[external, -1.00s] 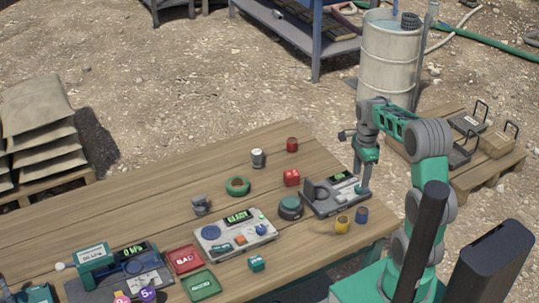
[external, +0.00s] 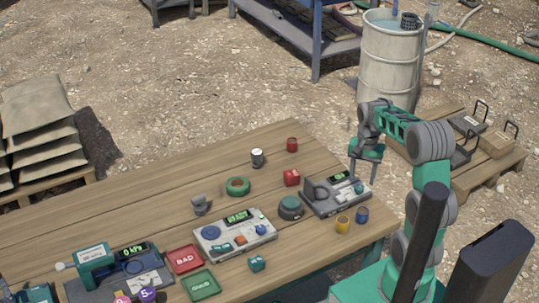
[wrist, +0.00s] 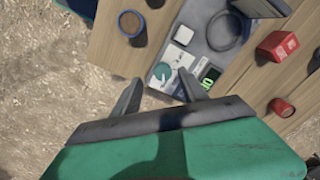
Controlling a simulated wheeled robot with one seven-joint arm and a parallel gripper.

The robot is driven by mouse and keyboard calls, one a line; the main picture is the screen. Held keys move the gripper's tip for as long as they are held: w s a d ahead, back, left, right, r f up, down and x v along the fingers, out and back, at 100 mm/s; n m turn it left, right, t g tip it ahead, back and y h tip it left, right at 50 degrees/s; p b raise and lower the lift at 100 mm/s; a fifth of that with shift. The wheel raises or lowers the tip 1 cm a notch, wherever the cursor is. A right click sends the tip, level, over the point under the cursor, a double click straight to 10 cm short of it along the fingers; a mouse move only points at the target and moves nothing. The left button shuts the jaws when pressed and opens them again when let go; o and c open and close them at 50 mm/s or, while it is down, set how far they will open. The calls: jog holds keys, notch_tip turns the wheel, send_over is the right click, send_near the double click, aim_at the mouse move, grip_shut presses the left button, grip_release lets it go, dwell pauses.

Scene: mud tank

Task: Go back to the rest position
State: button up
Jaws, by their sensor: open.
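My gripper (external: 366,176) hangs from my arm at the right end of the wooden table, just above the far right corner of a grey device with a green display (external: 335,196). In the wrist view my gripper (wrist: 160,92) shows two dark fingers spread apart with nothing between them. The grey device (wrist: 208,42) lies beyond the fingertips, with its dark ring and small white and green parts in view.
A white panel (external: 236,237) lies farther left. A barrel (external: 388,65) stands behind the arm.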

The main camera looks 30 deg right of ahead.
jog(key=s+a+f+n, duration=0.1)
jog(key=s+n, duration=0.3)
jog(key=s+a+f+n, duration=0.1)
jog(key=shift+s+a+f+n, duration=0.3)
jog(key=shift+s+f+n, duration=0.05)
jog(key=shift+s+n, duration=0.05)
jog(key=shift+n, duration=0.8)
jog(key=s+a, duration=0.2)
jog(key=s, duration=0.1)
jog(key=shift+a+r, duration=0.2)
jog(key=shift+a, duration=0.1)
jog(key=s+a+r+n+t, duration=0.1)
jog(key=a+r+n+t, duration=0.1)
jog(key=a+r, duration=0.4)
jog(key=shift+s+a+r+n+t, duration=0.2)
jog(key=shift+s+a+n+t, duration=0.15)
jog(key=shift+a+t, duration=0.45)
